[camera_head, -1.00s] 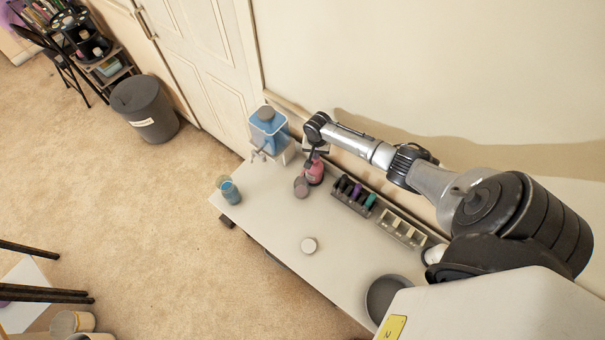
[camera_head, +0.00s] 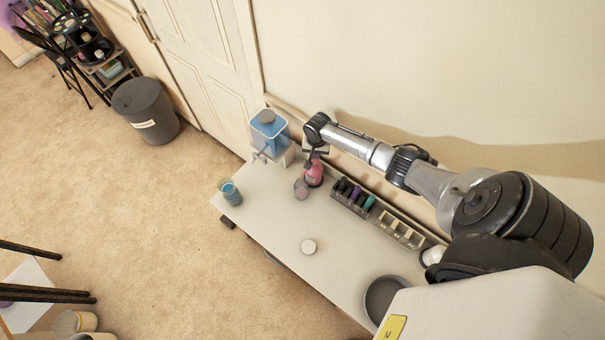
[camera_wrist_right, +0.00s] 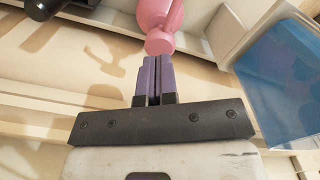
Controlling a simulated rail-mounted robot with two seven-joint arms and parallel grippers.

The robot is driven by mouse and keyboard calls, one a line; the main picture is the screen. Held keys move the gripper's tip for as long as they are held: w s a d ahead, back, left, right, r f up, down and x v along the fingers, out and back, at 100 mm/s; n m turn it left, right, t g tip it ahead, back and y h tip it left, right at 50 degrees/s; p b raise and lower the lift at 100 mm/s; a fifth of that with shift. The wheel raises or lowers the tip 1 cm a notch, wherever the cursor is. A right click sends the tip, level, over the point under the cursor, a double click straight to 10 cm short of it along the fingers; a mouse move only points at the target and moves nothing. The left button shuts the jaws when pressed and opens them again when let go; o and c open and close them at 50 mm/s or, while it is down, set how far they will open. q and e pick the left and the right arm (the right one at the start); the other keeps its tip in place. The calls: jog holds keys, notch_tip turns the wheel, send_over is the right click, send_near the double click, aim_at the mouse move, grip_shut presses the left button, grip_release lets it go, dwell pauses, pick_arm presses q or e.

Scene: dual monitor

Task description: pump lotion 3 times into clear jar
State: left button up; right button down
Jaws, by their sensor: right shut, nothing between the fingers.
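The pink lotion bottle (camera_head: 314,177) stands upright on the table near the wall. A small greyish see-through jar (camera_head: 301,189), which looks like the clear jar, stands right beside it on the front-left side. My right gripper (camera_head: 313,157) is over the bottle's top, shut and empty. In the right wrist view its purple fingertips (camera_wrist_right: 153,62) are together and point at the pink pump head (camera_wrist_right: 160,42). I cannot tell whether they touch it. The jar's contents are too small to make out. My left gripper is not in view.
A blue dispenser (camera_head: 269,133) stands behind and left of the bottle. A rack of dark, purple and green bottles (camera_head: 353,195) lies to the right. A cup with blue content (camera_head: 230,192) is at the table's left end. A round lid (camera_head: 308,246) and grey bowl (camera_head: 385,296) are nearer.

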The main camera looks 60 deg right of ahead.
jog(key=shift+f, duration=0.1)
jog(key=shift+f+b, duration=0.4)
jog(key=shift+f, duration=0.2)
jog(key=shift+f+b, duration=0.75)
jog(key=shift+f, duration=0.4)
jog(key=shift+r+p, duration=0.5)
jog(key=shift+p, duration=0.05)
jog(key=shift+r+p, duration=0.65)
jog(key=shift+p, duration=0.1)
jog(key=shift+r, duration=0.7)
